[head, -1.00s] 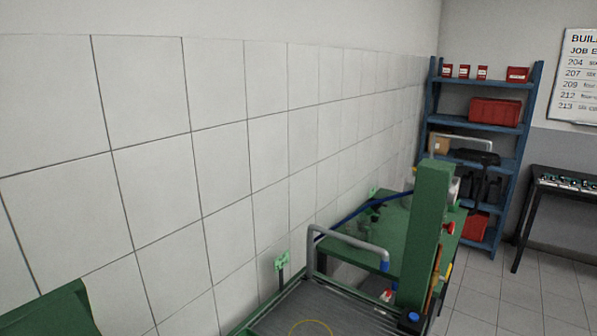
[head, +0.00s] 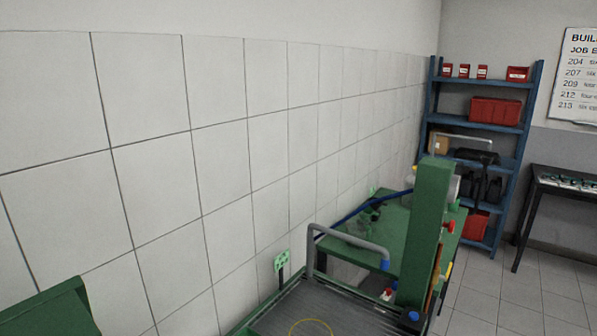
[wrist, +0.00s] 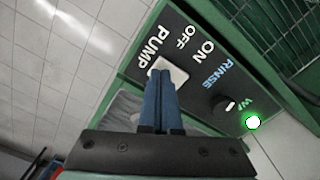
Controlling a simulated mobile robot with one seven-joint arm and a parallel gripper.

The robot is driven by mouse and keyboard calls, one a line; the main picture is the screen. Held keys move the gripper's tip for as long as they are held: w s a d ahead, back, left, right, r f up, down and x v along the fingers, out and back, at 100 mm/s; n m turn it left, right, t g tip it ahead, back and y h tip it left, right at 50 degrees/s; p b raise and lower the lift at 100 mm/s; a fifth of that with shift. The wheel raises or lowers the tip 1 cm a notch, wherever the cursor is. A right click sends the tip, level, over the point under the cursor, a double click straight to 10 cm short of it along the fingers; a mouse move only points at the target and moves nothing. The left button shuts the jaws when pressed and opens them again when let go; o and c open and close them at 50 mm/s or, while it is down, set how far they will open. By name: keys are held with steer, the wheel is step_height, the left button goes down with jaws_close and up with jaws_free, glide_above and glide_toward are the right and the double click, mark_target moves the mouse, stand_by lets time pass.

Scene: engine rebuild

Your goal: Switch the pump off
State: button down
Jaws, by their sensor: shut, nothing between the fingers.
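In the wrist view the pump switch (wrist: 174,66) is a pale rocker on a dark panel (wrist: 196,96) lettered PUMP, OFF, ON and RINSE. My gripper (wrist: 162,74) has its blue fingers shut together with nothing between them. The fingertips lie over the near edge of the switch and hide part of it. I cannot tell whether they touch it or which way it is tipped. A round green lamp (wrist: 253,122) glows at the panel's right end. My gripper cannot be made out in the head view.
The head view shows a ribbed grey tray (head: 330,312) with a bent grey pipe (head: 345,240), beside an upright green post (head: 432,225). A green table (head: 395,225) stands behind. A blue shelf (head: 475,125) is at the back right. A dark knob (wrist: 224,106) sits near the lamp.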

steer(key=shift+f+b, duration=0.45)
steer(key=shift+f, duration=0.2)
steer(key=shift+r, duration=0.2)
step_height(320, 180, up, 7)
steer(key=p, duration=0.7)
steer(key=shift+f, duration=0.1)
steer(key=shift+f, duration=0.1)
